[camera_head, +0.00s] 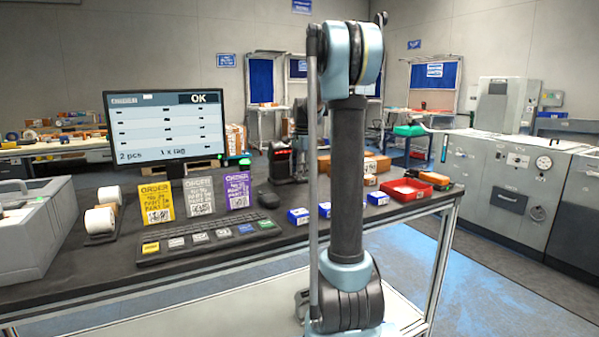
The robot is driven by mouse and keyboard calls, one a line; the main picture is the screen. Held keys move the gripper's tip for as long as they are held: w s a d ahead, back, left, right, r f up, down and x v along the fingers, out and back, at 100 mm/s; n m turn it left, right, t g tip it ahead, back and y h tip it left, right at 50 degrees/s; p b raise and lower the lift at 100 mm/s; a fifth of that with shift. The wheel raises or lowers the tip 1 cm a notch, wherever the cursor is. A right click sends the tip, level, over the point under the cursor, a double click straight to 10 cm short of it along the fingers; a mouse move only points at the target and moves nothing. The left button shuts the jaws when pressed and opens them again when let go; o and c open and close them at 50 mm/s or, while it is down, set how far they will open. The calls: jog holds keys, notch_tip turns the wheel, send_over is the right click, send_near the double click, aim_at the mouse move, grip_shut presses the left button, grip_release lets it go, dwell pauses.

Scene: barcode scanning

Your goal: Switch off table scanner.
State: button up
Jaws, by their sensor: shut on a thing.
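The table scanner (281,162) is a dark upright device with red lights on its front. It stands at the back of the black desk, right of the monitor. My arm (347,180) rises in front of the desk, just right of the scanner. A dark upright shape (300,125) shows close to the scanner's right side; I cannot tell what it is. My gripper cannot be made out, and my arm covers part of the desk. The scanner's switch is too small to tell. The monitor (165,125) shows "OK", "2 pcs" and a partly readable line.
Small blue-and-white boxes (299,216) and a red tray (405,190) lie at right. Grey cabinets stand beyond open floor.

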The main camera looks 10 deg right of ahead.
jog(key=shift+w, duration=0.15)
jog(key=shift+w+a+g+h, duration=0.1)
jog(key=shift+w+g+h, duration=0.15)
jog(key=shift+g, duration=0.85)
jog(key=o, duration=1.1)
jog(key=shift+c, duration=0.2)
jog(key=shift+r, duration=0.1)
notch_tip(320, 180, up, 12)
jog(key=shift+w, duration=0.35)
